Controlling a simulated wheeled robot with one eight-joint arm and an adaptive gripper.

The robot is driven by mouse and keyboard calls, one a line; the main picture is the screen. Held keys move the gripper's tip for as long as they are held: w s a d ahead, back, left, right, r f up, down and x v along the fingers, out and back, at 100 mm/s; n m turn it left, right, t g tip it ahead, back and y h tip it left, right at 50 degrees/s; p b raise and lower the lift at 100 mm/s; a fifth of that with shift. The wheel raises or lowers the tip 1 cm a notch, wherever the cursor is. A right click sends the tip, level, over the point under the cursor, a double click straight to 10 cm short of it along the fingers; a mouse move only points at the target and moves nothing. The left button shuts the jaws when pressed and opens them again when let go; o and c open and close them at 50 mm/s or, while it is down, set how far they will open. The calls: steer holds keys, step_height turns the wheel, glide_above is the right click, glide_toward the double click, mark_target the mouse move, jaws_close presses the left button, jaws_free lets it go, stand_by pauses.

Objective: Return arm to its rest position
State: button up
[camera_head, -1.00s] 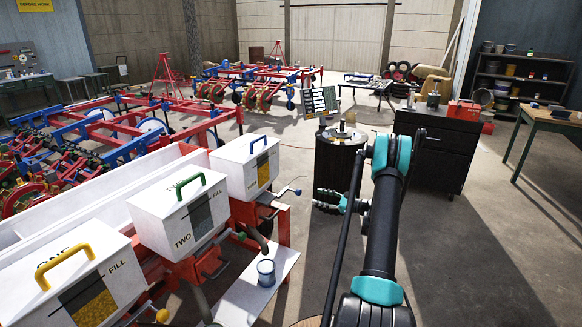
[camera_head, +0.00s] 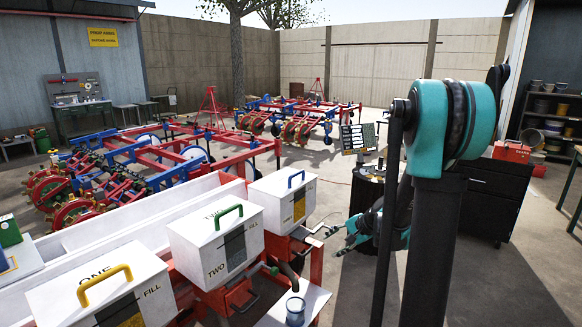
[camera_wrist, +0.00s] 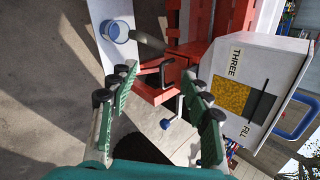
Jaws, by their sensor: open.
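My gripper (camera_head: 347,236) hangs low beside the planter, left of my raised arm in the head view. In the wrist view my gripper (camera_wrist: 160,95) shows its two green-padded fingers spread apart with nothing between them. The upper arm stands nearly upright at the right, its teal elbow (camera_head: 452,120) high in the picture. Beyond the fingertips in the wrist view are a red bracket with a black crank handle (camera_wrist: 160,76) and a blue-tipped lever (camera_wrist: 166,124). My arm hides part of the dark cabinet.
White hoppers stand on the planter: ONE (camera_head: 98,285), TWO (camera_head: 215,240) and THREE (camera_head: 283,199). A blue-grey cup (camera_head: 295,311) sits on a white board below. A drum (camera_head: 368,190) stands behind my gripper. A red toolbox (camera_head: 512,151) tops the cabinet. Open floor lies at right.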

steer(key=s+d+f+n+h, duration=0.1)
steer(key=s+n, duration=0.4)
steer(key=s, duration=0.7)
steer(key=s+d+f+n+h, duration=0.1)
steer(key=s+d+n+h, duration=0.2)
steer(key=s, duration=1)
steer(key=shift+s+f+n+g+h, duration=0.2)
steer(key=shift+n+g+h, duration=0.2)
steer(key=shift+n+h, duration=0.8)
steer(key=shift+a, duration=0.1)
